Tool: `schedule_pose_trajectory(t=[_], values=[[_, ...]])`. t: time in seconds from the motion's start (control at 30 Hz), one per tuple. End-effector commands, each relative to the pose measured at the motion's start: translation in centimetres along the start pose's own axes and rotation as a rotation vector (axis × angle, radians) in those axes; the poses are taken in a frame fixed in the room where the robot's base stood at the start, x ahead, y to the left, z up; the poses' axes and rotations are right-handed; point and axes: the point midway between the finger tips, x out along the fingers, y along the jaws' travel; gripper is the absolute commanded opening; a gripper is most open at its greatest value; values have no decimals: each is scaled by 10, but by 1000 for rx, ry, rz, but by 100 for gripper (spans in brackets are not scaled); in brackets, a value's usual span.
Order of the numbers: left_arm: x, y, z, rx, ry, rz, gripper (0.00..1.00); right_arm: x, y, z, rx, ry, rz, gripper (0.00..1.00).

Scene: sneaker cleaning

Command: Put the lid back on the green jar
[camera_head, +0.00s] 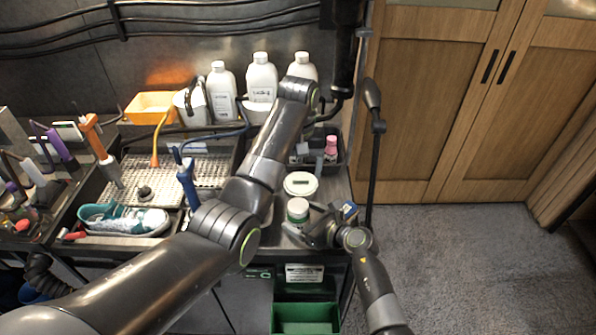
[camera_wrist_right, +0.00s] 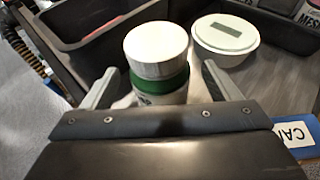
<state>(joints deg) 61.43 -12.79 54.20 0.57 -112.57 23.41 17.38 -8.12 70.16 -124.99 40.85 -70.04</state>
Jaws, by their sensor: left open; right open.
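The green jar (camera_head: 298,211) stands on the bench. In the right wrist view it shows a green band (camera_wrist_right: 162,82) above a pale label. A white, cap-like lid (camera_wrist_right: 155,46) rests on top, and it looks slightly offset from the band. I cannot tell whether it is seated. My right gripper (camera_head: 318,229) is open at the near side of the jar, with its two fingers apart on either side of it in the wrist view (camera_wrist_right: 160,72). My left gripper (camera_head: 321,108) is near the back of the bench, far from the jar; its fingers are dark and hard to make out.
A round white tub (camera_head: 300,184) with a labelled lid stands just behind the jar. White bottles (camera_head: 262,83) line the back. A teal-and-white sneaker (camera_head: 124,220) lies at left. A blue card (camera_wrist_right: 298,131) is near my right gripper. A green bin (camera_head: 305,318) is below.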

Motion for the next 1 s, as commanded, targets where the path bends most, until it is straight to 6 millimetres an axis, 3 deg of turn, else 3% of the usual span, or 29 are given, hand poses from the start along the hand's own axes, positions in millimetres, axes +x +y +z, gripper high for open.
schedule_pose_trajectory(t=[0.7,1.0], values=[[13,0,0,0,0,0,74,-116,-1,-3,-3,2,-3,83],[18,0,0,0,0,0,74,-146,0,-1,-1,2,-1,83]])
